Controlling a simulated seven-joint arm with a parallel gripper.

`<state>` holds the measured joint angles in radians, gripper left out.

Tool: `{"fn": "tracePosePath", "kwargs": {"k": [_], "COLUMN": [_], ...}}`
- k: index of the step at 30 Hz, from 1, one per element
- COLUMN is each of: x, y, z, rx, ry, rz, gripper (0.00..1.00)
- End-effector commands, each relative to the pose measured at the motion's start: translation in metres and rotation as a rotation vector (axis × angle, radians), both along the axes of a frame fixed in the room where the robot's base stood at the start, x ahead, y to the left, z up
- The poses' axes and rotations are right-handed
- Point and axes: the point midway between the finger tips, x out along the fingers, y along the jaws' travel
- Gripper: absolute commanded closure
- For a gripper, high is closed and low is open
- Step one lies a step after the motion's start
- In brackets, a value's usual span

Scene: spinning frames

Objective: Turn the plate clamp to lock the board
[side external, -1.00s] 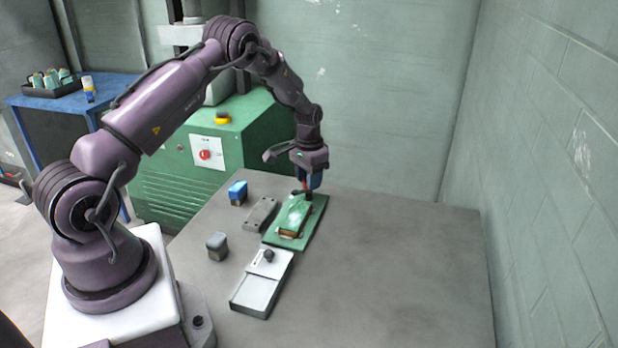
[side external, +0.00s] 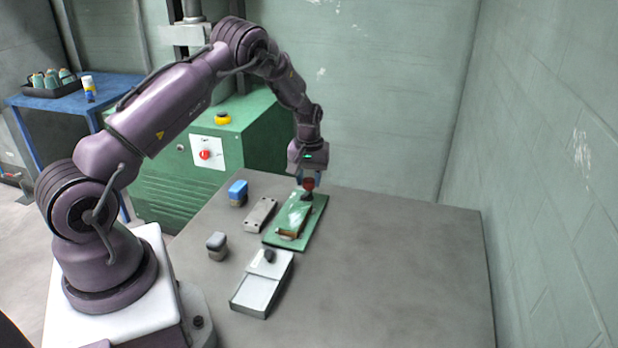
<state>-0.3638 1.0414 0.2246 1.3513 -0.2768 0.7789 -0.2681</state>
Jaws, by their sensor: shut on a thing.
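A green base plate (side external: 313,224) lies on the grey table, with a lighter green board (side external: 297,213) on it. A brown block-like piece (side external: 288,234) sits at the board's near end. The plate clamp (side external: 306,196) is a small dark part at the plate's far end. My gripper (side external: 308,188) points down over that end and is shut on the clamp, with a reddish part showing between the fingers. The fingers hide most of the clamp, so its exact angle cannot be told.
Left of the plate are a grey bar with holes (side external: 260,214), a blue-topped block (side external: 238,193) and a grey block (side external: 216,244). A white and grey box with a dark knob (side external: 262,283) lies nearer. The table's right side (side external: 410,260) is clear.

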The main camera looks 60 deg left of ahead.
Motion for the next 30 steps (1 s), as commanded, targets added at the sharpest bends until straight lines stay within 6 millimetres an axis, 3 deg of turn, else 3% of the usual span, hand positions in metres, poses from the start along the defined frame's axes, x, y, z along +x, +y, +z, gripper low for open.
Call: {"fn": "tracePosePath", "kwargs": {"k": [19, 20, 23, 30], "x": [-0.0006, -0.0006, -0.0006, -0.0003], "y": [-0.0002, -0.0002, -0.0002, -0.0002], "z": [-0.0003, -0.0003, -0.0003, -0.0001], "rx": [-0.002, -0.002, -0.001, -0.001], "ry": [0.003, 0.003, 0.002, 0.001], "rz": [0.055, 0.055, 0.054, 0.052], "gripper": [0.89, 0.63, 0.40, 0.40]}}
